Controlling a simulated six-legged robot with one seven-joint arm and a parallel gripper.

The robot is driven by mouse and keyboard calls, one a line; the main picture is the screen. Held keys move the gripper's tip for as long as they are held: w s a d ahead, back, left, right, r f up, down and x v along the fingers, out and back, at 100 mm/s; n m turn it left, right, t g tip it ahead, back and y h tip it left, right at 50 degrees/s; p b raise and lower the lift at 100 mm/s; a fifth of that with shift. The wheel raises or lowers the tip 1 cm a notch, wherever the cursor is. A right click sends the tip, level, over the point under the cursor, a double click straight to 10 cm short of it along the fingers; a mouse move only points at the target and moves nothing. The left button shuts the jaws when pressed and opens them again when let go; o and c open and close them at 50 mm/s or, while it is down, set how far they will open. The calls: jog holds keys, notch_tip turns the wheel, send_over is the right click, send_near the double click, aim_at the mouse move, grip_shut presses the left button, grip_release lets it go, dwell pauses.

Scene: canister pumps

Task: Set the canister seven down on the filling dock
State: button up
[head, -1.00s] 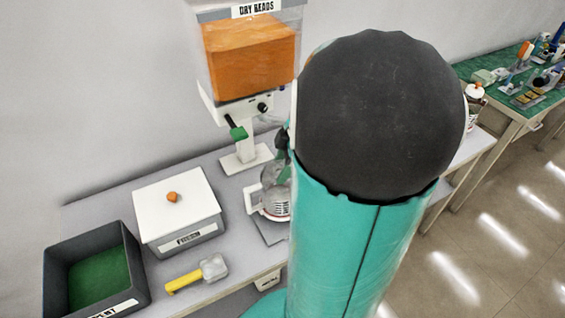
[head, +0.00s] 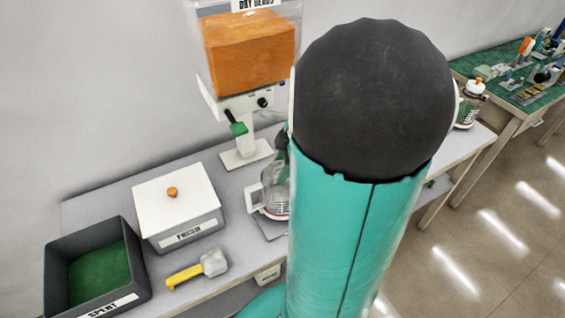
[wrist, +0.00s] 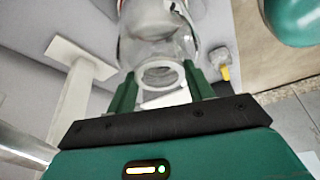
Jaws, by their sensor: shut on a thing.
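My gripper (wrist: 160,75) is shut on a clear canister (wrist: 160,42), with one green finger on each side of its pale ring. In the head view the canister (head: 272,198) shows beside my arm, which hides its right part. Its number is not readable. It stands roughly upright over a grey plate (head: 272,231) on the bench, and I cannot tell whether it touches the plate. The plate may be the filling dock, but no label confirms this. A dispenser marked DRY BEADS (head: 250,48), with an orange fill, stands behind.
Another canister (head: 468,108) stands at right, past my arm. A green-topped table (head: 515,85) with several tools is farther right.

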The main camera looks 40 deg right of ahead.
jog(key=shift+f, duration=0.1)
jog(key=o, duration=1.5)
jog(key=shift+c, duration=0.2)
jog(key=v, duration=1.3)
jog(key=shift+d+r, duration=0.15)
jog(key=shift+r, duration=0.2)
jog(key=shift+s, duration=0.2)
